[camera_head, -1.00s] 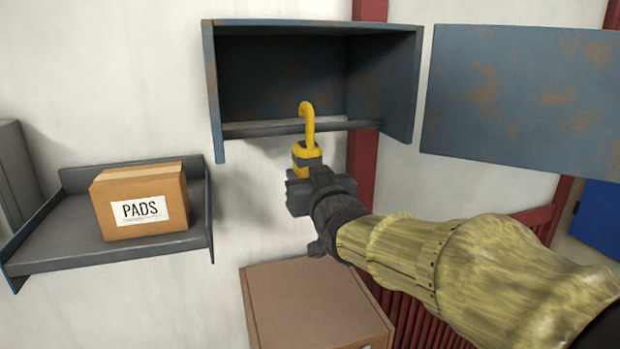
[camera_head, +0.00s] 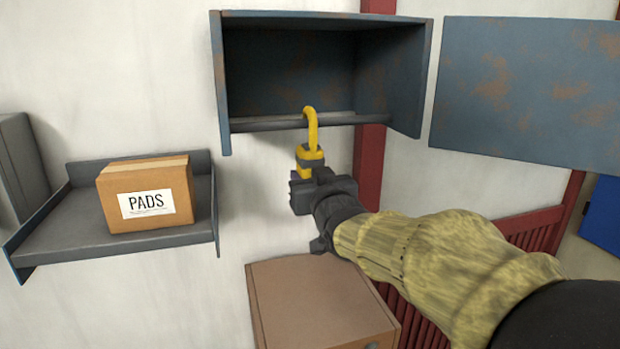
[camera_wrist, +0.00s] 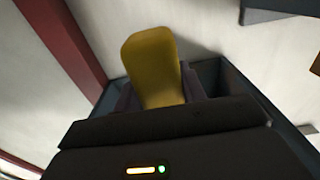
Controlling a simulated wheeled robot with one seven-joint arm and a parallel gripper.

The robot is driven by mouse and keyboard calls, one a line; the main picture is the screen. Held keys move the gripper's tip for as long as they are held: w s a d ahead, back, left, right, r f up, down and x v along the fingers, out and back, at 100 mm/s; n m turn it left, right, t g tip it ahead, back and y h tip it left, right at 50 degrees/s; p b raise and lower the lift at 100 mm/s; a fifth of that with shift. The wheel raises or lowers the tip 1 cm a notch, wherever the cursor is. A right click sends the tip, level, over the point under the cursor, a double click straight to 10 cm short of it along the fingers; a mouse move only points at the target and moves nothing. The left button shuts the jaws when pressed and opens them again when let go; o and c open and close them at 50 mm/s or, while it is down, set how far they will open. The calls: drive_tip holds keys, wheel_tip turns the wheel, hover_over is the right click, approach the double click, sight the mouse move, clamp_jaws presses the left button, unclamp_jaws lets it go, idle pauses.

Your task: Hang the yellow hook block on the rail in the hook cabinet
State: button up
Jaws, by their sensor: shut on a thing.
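The yellow hook block (camera_head: 311,155) is upright in my gripper (camera_head: 312,174), its curved hook on top. My gripper is shut on the block's lower body. The hook's curve overlaps the rail (camera_head: 262,123) along the lower front of the open hook cabinet (camera_head: 290,72) in the head view. I cannot tell whether the hook touches the rail or is just in front of it. In the wrist view the yellow block (camera_wrist: 154,62) sits between the dark fingers, with part of the cabinet (camera_wrist: 208,75) behind it.
The rusty blue door (camera_head: 530,90) is on the cabinet's right. A grey shelf (camera_head: 60,235) with a PADS box (camera_head: 147,195) is at the left. A brown box or cabinet (camera_head: 315,300) stands below my gripper. Bare wall lies between shelf and gripper.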

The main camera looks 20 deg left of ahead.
drive_tip(key=shift+r, duration=0.1)
drive_tip(key=o, duration=1.3)
drive_tip(key=shift+o, duration=0.2)
drive_tip(key=shift+s, duration=0.1)
drive_tip(key=shift+s+d+b, duration=0.3)
drive_tip(key=shift+s+b, duration=0.25)
drive_tip(key=v, duration=1.6)
drive_tip(key=shift+p, duration=0.4)
